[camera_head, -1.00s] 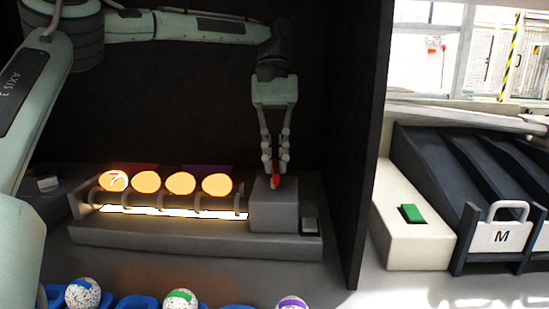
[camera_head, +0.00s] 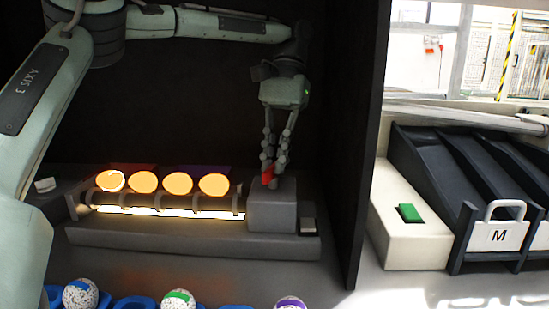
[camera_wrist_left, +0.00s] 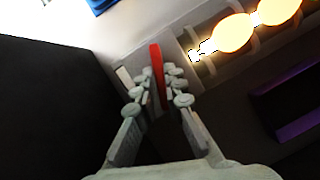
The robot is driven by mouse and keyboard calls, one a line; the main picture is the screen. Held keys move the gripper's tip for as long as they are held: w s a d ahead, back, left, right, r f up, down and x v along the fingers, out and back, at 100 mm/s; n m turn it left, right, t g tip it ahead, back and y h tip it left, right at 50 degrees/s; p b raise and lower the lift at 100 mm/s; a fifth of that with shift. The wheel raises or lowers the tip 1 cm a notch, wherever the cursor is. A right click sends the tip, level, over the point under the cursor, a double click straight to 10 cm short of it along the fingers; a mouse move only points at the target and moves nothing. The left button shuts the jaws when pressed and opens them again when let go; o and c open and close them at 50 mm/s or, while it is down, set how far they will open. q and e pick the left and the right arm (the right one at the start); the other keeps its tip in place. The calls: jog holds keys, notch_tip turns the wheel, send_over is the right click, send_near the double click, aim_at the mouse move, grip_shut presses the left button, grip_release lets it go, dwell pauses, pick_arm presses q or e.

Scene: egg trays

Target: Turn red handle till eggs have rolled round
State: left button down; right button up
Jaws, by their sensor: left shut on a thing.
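The red handle (camera_head: 268,175) sits on top of the grey box (camera_head: 272,213) at the right end of the egg roller device. My left gripper (camera_head: 272,168) reaches down from above, tilted, and is shut on the red handle. In the left wrist view the red handle (camera_wrist_left: 157,72) stands between the fingers (camera_wrist_left: 156,92). Several glowing orange eggs (camera_head: 178,183) lie in a row on the rollers (camera_head: 168,201) above a bright light strip. The leftmost egg (camera_head: 110,181) shows a bright mark near its edge. My right gripper is not in view.
Dark walls enclose the device at the back and right (camera_head: 365,150). Speckled eggs with coloured bands (camera_head: 179,300) sit in blue cups (camera_head: 133,303) in front.

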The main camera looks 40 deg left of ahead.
pick_arm(q)
jog(key=c, duration=1.6)
grip_release()
